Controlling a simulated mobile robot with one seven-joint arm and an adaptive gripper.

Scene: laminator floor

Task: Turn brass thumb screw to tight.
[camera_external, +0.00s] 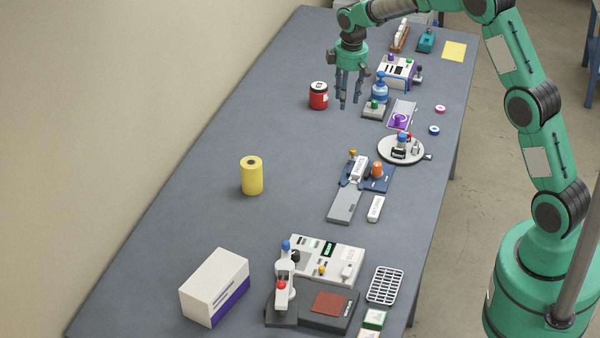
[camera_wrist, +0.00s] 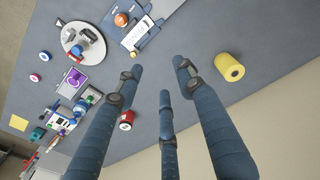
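A small brass-coloured knob (camera_external: 352,153), which looks like the thumb screw, stands at the far left corner of a blue fixture (camera_external: 378,184) with a white block (camera_external: 359,168) and an orange knob (camera_external: 377,169). In the wrist view the brass knob (camera_wrist: 135,54) is small, near the end of the white block (camera_wrist: 136,35). Whether it is tight or loose cannot be told. My three-fingered gripper (camera_external: 348,100) points down above the table, beyond the fixture and apart from it. In the wrist view my gripper's fingers (camera_wrist: 160,78) are spread, with nothing between them.
A red jar (camera_external: 318,96) stands just left of my gripper. A blue bottle-like device (camera_external: 380,90) and round turntable (camera_external: 388,153) are to its right. A yellow roll (camera_external: 252,176) stands on otherwise clear table at left. A white machine (camera_external: 328,258) and box (camera_external: 214,282) are nearer the camera.

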